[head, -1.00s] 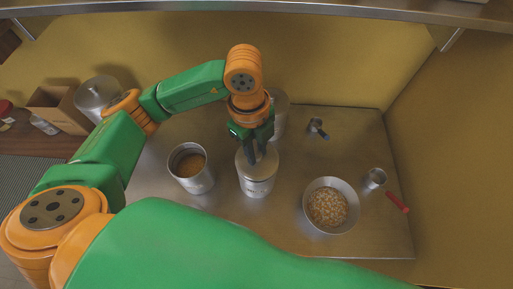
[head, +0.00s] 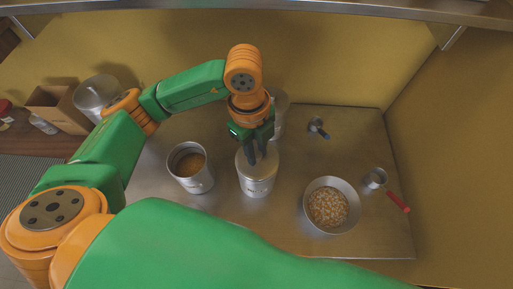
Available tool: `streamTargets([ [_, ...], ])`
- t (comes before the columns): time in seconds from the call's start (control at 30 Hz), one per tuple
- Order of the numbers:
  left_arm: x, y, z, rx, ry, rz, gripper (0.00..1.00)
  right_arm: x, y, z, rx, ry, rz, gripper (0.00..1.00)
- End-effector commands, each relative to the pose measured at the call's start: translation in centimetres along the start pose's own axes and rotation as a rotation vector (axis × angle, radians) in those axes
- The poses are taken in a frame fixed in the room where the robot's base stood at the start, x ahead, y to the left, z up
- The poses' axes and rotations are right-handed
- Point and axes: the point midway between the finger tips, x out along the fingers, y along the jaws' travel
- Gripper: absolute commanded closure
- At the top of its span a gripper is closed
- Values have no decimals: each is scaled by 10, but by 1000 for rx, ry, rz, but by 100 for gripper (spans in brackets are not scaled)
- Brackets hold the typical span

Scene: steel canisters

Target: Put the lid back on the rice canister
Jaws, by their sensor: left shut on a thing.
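A steel canister (head: 257,187) with dark lettering, too small to read surely, stands upright in the middle of the steel counter. A round steel lid (head: 269,161) is at its top, and I cannot tell whether it is fully seated. My left gripper (head: 256,159) points down from above and is shut on the lid, its fingers over the lid's middle and hiding the grip point. An open canister (head: 191,171) with brown contents stands to the left. My right gripper is not in view.
A steel bowl (head: 331,206) of pale and brown pieces is at the right, near a red-handled cup (head: 375,179). A small scoop (head: 317,125) lies behind. Another canister (head: 281,110) stands behind my gripper. A steel pot (head: 96,93) and a cardboard box (head: 50,98) are at the left.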

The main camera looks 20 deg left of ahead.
Motion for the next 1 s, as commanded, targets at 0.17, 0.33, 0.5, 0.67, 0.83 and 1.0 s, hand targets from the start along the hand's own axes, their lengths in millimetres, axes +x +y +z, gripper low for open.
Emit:
streamTargets([
  [0.17,0,0,0,0,0,0,100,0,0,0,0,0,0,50],
  [0.33,0,0,0,0,0,0,43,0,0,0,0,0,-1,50],
  [0.5,0,0,0,0,0,-1,38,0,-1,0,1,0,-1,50],
  [0.67,0,0,0,0,0,0,16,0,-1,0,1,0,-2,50],
  [0.83,0,0,0,0,0,0,7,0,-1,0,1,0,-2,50],
  [1.0,-1,0,0,0,0,0,7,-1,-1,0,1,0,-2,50],
])
